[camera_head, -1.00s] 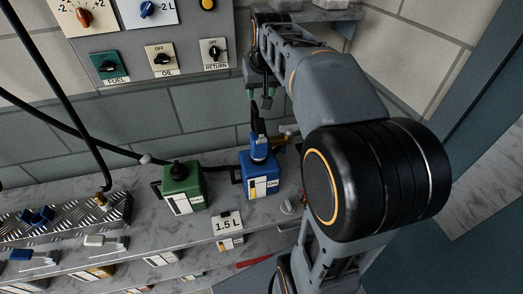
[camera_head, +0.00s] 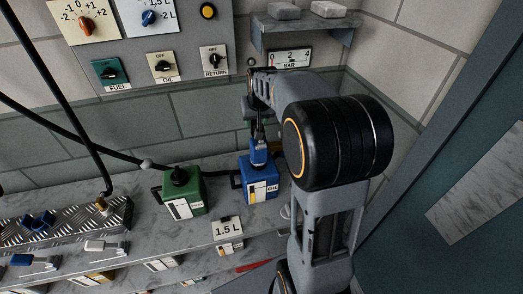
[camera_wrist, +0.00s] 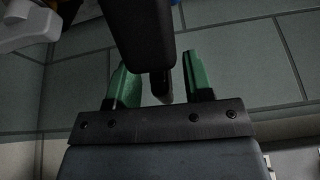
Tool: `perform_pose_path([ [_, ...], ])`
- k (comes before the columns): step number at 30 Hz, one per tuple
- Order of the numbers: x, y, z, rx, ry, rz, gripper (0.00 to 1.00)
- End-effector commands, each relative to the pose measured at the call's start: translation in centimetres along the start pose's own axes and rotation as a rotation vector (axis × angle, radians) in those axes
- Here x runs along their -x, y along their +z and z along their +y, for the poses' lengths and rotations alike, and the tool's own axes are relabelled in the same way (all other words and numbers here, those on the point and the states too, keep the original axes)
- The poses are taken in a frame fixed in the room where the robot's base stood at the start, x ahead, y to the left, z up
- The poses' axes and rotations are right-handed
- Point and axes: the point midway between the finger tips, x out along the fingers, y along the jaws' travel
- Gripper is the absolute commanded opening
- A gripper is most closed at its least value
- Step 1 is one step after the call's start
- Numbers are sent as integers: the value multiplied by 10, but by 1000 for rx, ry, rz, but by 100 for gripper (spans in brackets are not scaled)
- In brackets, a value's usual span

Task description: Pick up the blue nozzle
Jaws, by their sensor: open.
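The blue nozzle (camera_head: 259,152) stands in the top of the blue OIL can (camera_head: 262,187) on the counter in the head view. A dark part rises from its upper end. My gripper is at that upper part in the head view, but its fingers are too small to make out there. In the wrist view my gripper (camera_wrist: 157,63) is open, with green fingertips apart. A dark block (camera_wrist: 145,28) lies in front of the fingers, and its narrow lower end shows between them. It looks like the nozzle's dark part. I cannot tell whether the fingers touch it.
A green can (camera_head: 182,207) stands left of the blue can. A black hose (camera_head: 62,125) runs across the left. A control panel (camera_head: 190,40) and a small shelf (camera_head: 302,30) are on the wall above.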

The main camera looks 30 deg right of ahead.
Motion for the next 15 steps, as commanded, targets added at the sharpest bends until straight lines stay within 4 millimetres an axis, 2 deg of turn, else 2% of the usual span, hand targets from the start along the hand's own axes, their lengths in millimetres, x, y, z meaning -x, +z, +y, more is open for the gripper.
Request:
perform_pose_path([
  [5, -15, 0, 0, 0, 0, -1, 47],
  [13, -17, 0, 0, 0, 0, 2, 47],
  [15, -17, 0, 0, 0, 0, 1, 40],
])
